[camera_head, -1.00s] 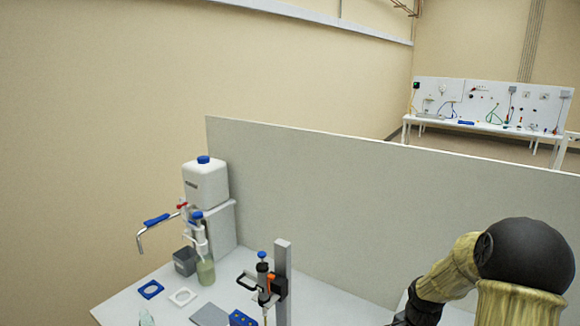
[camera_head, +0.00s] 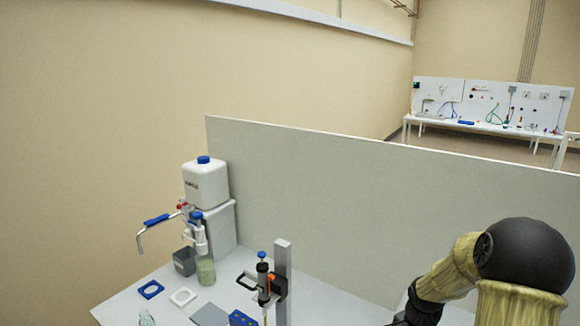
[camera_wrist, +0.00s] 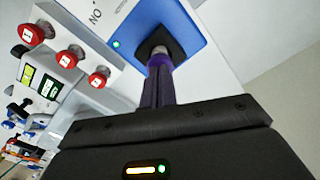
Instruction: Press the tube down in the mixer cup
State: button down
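In the wrist view, the tube (camera_wrist: 159,62) has a purple part toward my gripper and a paler end at the dark mixer cup (camera_wrist: 157,41). The cup sits in the blue top of a white mixer (camera_wrist: 190,37), with a green light beside it. My gripper (camera_wrist: 159,82) has its dark fingers close together around the purple part, so it looks shut on the tube. How deep the tube sits in the cup is hidden. The head view shows my arm at the lower right, but not the gripper, tube or cup.
Several red knobs (camera_wrist: 70,56) stand beside the mixer in the wrist view. In the head view, a white dispenser tank (camera_head: 206,184), a bottle (camera_head: 205,270), a grey box (camera_head: 184,262) and a pipette stand (camera_head: 282,275) occupy the bench by a grey partition (camera_head: 320,195).

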jog(key=shift+f, duration=0.1)
dwell(0.3)
notch_tip(320, 180, up, 8)
jog(key=p, duration=0.6)
dwell(0.5)
jog(key=s+a+r+n+t+b, duration=0.2)
jog(key=s+a+r+n+b, duration=0.1)
jog(key=s+a+n, duration=0.9)
jog(key=shift+s+a+r+n+t, duration=0.2)
jog(key=shift+a+r+n+t, duration=0.15)
jog(key=shift+a+r, duration=0.35)
jog(key=shift+f, duration=0.1)
